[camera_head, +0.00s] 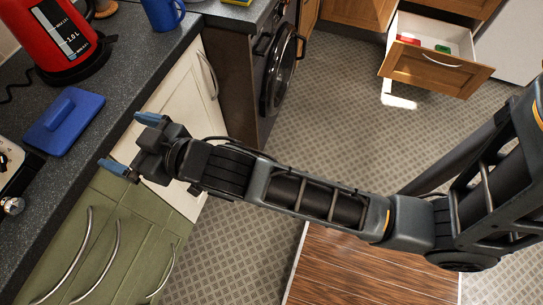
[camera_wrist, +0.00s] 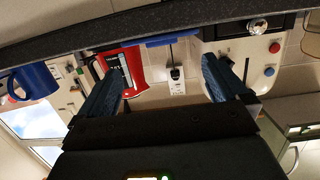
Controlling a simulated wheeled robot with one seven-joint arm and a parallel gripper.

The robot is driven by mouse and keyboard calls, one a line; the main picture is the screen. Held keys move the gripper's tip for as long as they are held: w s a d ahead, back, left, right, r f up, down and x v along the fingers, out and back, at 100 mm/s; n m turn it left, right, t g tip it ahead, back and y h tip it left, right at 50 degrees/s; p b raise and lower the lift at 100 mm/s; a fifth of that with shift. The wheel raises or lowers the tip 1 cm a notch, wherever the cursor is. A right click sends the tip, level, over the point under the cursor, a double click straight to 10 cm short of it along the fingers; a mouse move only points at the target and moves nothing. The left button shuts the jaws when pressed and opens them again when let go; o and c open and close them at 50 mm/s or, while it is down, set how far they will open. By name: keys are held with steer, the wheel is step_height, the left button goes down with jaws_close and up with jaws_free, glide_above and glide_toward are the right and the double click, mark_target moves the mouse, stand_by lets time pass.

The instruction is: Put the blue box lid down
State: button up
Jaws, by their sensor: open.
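The blue box lid (camera_head: 63,124) lies flat on the dark countertop (camera_head: 124,75) at the left, with its raised handle on top. It also shows edge-on in the wrist view as a thin blue slab (camera_wrist: 172,39) against the counter. My gripper (camera_head: 120,139) is open and empty, just off the counter's front edge to the right of the lid, apart from it. In the wrist view, its two blue fingers (camera_wrist: 163,68) are spread wide with nothing between them.
A red kettle (camera_head: 66,40) stands behind the lid. A toaster (camera_head: 12,165) stands in front of it at the left edge. A blue mug (camera_head: 162,14) is farther along the counter. A wooden drawer (camera_head: 437,72) stands open across the floor.

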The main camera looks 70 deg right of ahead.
steer(key=s+d+r, duration=0.1)
steer(key=s+r, duration=0.1)
steer(key=s, duration=1.4)
steer(key=s+d+r+g, duration=0.1)
steer(key=s+d+r, duration=0.1)
steer(key=s, duration=1.5)
steer(key=shift+r+y, duration=0.15)
steer(key=shift+y, duration=0.15)
